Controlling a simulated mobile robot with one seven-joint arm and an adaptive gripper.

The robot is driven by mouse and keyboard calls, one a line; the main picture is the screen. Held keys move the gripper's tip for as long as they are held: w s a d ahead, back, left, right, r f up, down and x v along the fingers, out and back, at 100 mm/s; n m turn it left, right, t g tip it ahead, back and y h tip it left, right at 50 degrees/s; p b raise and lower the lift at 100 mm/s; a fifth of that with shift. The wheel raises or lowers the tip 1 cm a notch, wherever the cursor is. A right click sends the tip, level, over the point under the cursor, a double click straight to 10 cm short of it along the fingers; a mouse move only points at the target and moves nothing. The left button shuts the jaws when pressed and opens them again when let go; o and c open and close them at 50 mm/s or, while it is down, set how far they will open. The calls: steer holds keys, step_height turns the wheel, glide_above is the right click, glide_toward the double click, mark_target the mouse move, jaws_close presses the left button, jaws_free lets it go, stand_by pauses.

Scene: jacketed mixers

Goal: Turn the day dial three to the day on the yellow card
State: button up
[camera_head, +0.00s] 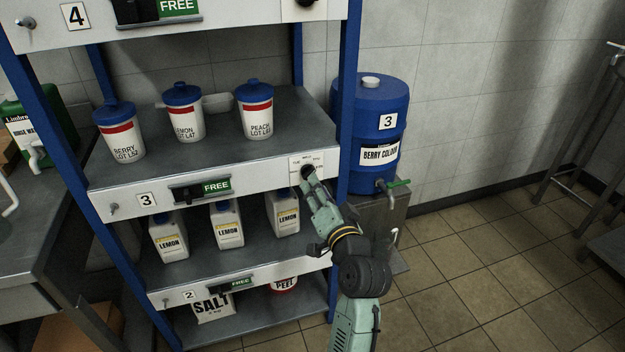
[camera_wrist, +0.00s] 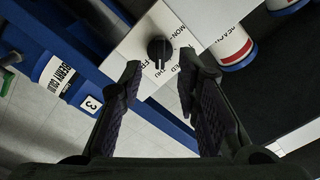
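The day dial three is a black knob (camera_head: 308,171) on a white plate at the right end of the front edge of the shelf marked 3. In the wrist view the knob (camera_wrist: 159,49) stands on its plate with small day words around it. My gripper (camera_head: 310,183) is at the dial in the head view. In the wrist view my gripper (camera_wrist: 160,64) is open, its fingers spread to either side of the knob with gaps between. I see no yellow card in either view.
Shelf three (camera_head: 210,150) holds lidded tubs marked berry, lemon and peach; its slider (camera_head: 200,189) reads FREE. Lemon jugs (camera_head: 227,223) stand on the shelf below. A blue drum (camera_head: 372,120) marked 3 stands right of the blue post (camera_head: 347,100).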

steer(key=v, duration=0.6)
steer(key=shift+s, duration=0.2)
